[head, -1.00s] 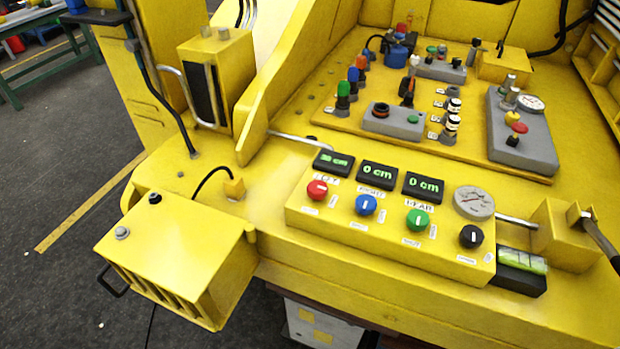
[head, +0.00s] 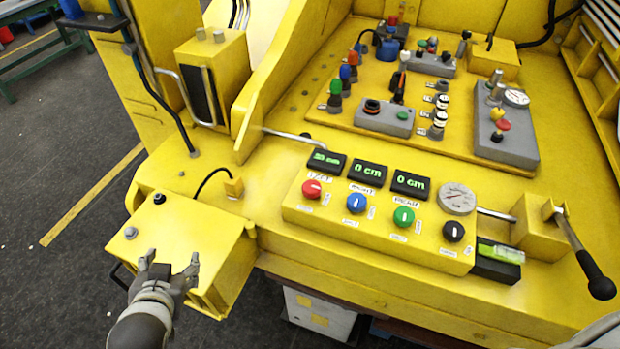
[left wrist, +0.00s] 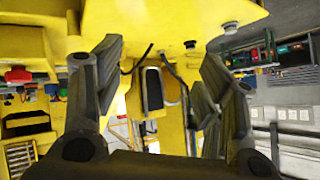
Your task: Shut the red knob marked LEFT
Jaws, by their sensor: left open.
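The red knob (head: 311,188) is at the left end of a row of round knobs on the yellow control panel. The small label above it is blurred. A green-lit display (head: 326,161) stands behind it, with a number in cm that I cannot read surely. My left gripper (head: 171,262) is open and empty, over the front of the yellow box at the lower left, well left of the red knob. In the left wrist view its two fingers (left wrist: 155,85) are spread wide with nothing between them. A red cap (left wrist: 18,75) shows at that view's left edge. My right gripper is not in view.
Blue (head: 356,203), green (head: 403,216) and black (head: 453,231) knobs stand right of the red one. The yellow box (head: 185,240) with two buttons lies left of the panel. A black-handled lever (head: 590,265) stands at the right. The yellow surface between box and panel is mostly clear.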

